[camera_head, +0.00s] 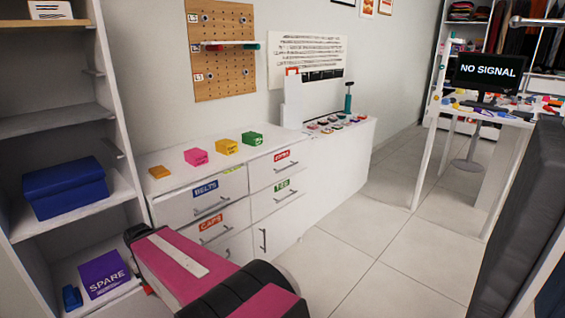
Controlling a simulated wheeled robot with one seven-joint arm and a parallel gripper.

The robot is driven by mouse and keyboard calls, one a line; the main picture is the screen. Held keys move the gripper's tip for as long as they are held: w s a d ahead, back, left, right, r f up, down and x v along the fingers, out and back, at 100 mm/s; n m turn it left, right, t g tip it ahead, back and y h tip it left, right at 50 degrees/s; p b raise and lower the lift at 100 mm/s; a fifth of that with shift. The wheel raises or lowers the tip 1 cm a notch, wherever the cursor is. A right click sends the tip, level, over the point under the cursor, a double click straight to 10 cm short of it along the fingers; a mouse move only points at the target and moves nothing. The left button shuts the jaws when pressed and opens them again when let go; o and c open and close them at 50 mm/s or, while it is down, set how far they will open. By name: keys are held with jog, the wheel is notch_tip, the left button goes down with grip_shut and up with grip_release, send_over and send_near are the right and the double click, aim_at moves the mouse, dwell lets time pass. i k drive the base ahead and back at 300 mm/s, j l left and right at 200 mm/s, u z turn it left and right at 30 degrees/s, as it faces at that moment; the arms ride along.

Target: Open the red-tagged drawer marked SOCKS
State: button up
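A white drawer cabinet (170,166) stands against the wall left of centre, its drawers looking shut. Its upper right drawer (268,169) bears a red tag whose word is too small to read surely. A drawer (184,240) lower left has a red-orange tag that seems to read CAPS. The upper left drawer (176,209) has a blue BELTS tag, and the right drawer (262,202) below the red tag has a green tag. No tag clearly reads SOCKS. My pink and black arm crosses the bottom and hides the cabinet's lower left; my gripper does not show.
Colored boxes (196,157) stand on the cabinet top. Open shelves (60,122) with a blue box (65,190) are at left. A desk (440,108) with a monitor (487,70) is at right. A dark panel (530,200) stands near right. Tiled floor (350,235) right of the cabinet is clear.

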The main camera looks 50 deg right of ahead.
aim_at(263, 171)
jog(key=z, duration=1.8)
